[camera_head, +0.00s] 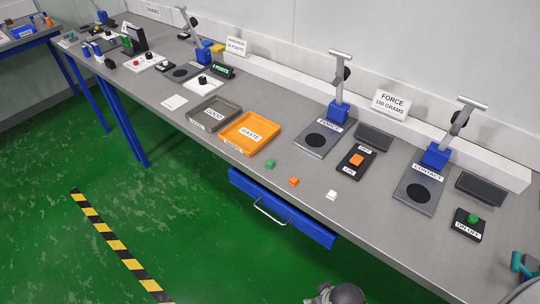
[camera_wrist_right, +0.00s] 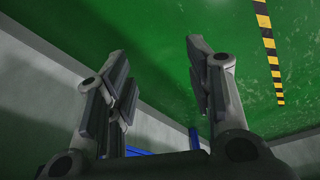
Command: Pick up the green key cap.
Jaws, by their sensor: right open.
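The green key cap (camera_head: 270,163) is a small block on the grey bench top, near its front edge and just right of the orange waste tray. An orange cap (camera_head: 294,181) and a white cap (camera_head: 331,195) lie in a row to its right. My right gripper (camera_wrist_right: 157,55) is open with nothing between its fingers. Its wrist view shows floor and wall, with no key cap in sight. A dark grey part of my own arm (camera_head: 342,294) shows at the bottom of the head view, away from the caps.
The orange waste tray (camera_head: 228,139) and a grey tray (camera_head: 190,116) stand left of the caps. The force stand (camera_head: 301,145) and contact stand (camera_head: 401,199) are behind and right. A blue drawer (camera_head: 315,230) with a handle hangs below the bench edge.

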